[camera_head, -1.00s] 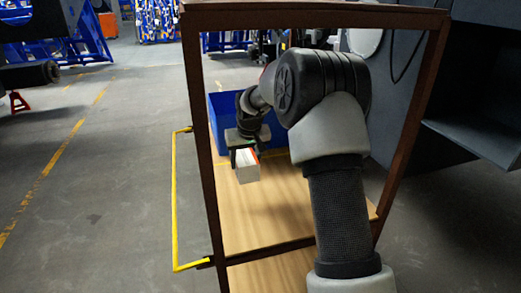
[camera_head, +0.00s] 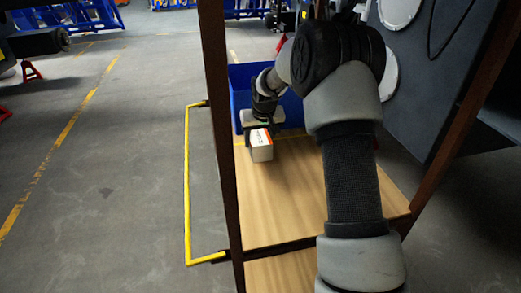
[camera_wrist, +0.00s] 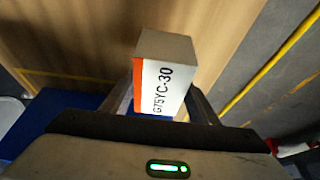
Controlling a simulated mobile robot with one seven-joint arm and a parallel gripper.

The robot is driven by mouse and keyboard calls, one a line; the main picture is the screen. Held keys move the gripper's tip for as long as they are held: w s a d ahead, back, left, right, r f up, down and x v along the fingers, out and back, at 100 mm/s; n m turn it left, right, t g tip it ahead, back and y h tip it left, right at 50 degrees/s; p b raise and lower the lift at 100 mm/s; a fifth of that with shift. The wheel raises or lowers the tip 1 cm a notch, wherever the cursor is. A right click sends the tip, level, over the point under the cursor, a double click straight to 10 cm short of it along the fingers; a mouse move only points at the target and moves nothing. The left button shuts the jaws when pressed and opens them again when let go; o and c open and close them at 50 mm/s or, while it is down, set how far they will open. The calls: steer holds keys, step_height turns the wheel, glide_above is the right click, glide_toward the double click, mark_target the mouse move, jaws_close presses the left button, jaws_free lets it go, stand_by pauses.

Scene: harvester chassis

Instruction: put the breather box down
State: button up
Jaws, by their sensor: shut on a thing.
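The breather box (camera_head: 261,151) is a small white carton with an orange stripe. In the wrist view the box (camera_wrist: 166,80) shows the print "G75YC-30". My gripper (camera_head: 258,129) is shut on it, with a finger on each side in the wrist view (camera_wrist: 160,103). The box is over the wooden shelf board (camera_head: 290,205), near its left side. I cannot tell whether its underside touches the board.
A blue bin (camera_head: 240,88) stands at the back of the board, just behind my gripper. Brown frame posts (camera_head: 219,130) rise at the board's sides. A yellow rail (camera_head: 187,190) is at the left. The front of the board is bare.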

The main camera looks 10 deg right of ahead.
steer(key=shift+f+b, duration=0.4)
steer(key=shift+f, duration=1.55)
steer(key=shift+f, duration=0.2)
steer(key=o, duration=1.2)
steer(key=shift+c, duration=0.2)
steer(key=shift+r, duration=0.5)
steer(key=p+v, duration=0.2)
steer(key=v, duration=0.9)
steer(key=shift+s+r+p, duration=0.15)
steer(key=shift+p, duration=0.15)
